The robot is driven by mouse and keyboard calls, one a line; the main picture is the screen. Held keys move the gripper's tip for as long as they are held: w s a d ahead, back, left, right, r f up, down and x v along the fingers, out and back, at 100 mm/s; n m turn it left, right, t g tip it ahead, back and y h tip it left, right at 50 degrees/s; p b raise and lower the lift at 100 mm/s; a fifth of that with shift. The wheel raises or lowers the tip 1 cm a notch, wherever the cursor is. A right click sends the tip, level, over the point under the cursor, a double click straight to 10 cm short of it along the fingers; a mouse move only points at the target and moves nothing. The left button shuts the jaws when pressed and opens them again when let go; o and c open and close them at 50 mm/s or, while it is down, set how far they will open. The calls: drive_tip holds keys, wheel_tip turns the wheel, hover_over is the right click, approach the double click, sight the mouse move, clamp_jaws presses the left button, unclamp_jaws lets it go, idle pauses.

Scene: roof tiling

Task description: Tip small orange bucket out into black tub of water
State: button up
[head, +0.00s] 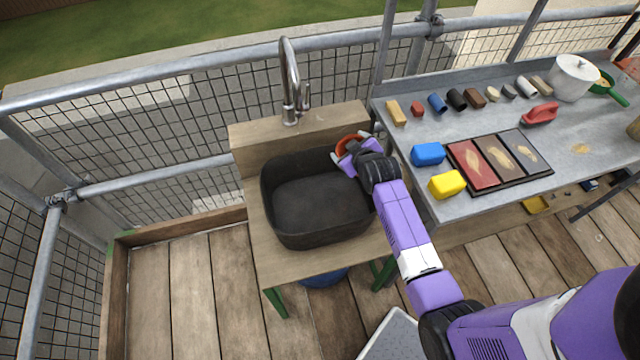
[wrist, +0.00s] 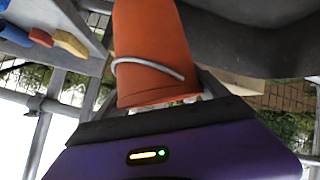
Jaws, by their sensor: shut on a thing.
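A small orange bucket (head: 349,141) is at the tip of my arm, at the back right rim of the black tub (head: 308,232). In the wrist view the orange bucket (wrist: 152,52) fills the middle, with its thin grey handle across its side. My gripper (head: 350,155) is shut on the bucket and hides much of it in the head view. The tub stands on a wooden stand below the tap. Its inside looks dark, and I cannot make out a water surface. I cannot see what the bucket holds or whether anything pours from it.
A grey tap (head: 290,85) rises behind the tub. The metal workbench (head: 400,165) on the right holds a blue block (head: 428,153), a yellow block (head: 447,184), a tray of coloured panels (head: 535,177) and a white pot (head: 574,80). Scaffold rails run behind.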

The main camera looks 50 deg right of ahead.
sight(341, 155)
drive_tip(key=shift+w+a+f+n+h, duration=0.25)
drive_tip(key=shift+a+f+h, duration=0.2)
drive_tip(key=shift+f, duration=0.25)
drive_tip(key=shift+w+a+f+n+h, duration=0.1)
drive_tip(key=shift+a+f+n+h, duration=0.05)
drive_tip(key=shift+a+n+h, duration=0.15)
drive_tip(key=shift+w+a+f+n+h, duration=0.1)
drive_tip(key=shift+a+n, duration=0.05)
drive_tip(key=shift+a, duration=0.2)
drive_tip(key=shift+w+a+f+h+b, duration=0.1)
drive_tip(key=shift+a+f+h+b, duration=0.15)
drive_tip(key=shift+f+b, duration=0.4)
drive_tip(key=shift+w+a+f+n+h+b, duration=0.2)
drive_tip(key=shift+a+n+h+b, duration=0.5)
drive_tip(key=shift+b, duration=1.45)
drive_tip(key=shift+w+a+r+n+h+b, duration=0.15)
drive_tip(key=shift+w+a+n+h+b, duration=0.2)
drive_tip(key=shift+n+h+b, duration=1.25)
drive_tip(key=shift+w+a+f+n+h+b, duration=0.25)
drive_tip(key=shift+a+b, duration=0.35)
drive_tip(key=shift+b, duration=2.1)
drive_tip(key=shift+s+r, duration=0.1)
drive_tip(key=shift+r, duration=0.15)
drive_tip(key=shift+a+n+h+b, duration=0.5)
drive_tip(key=shift+n+b, duration=0.35)
drive_tip(key=shift+b, duration=0.95)
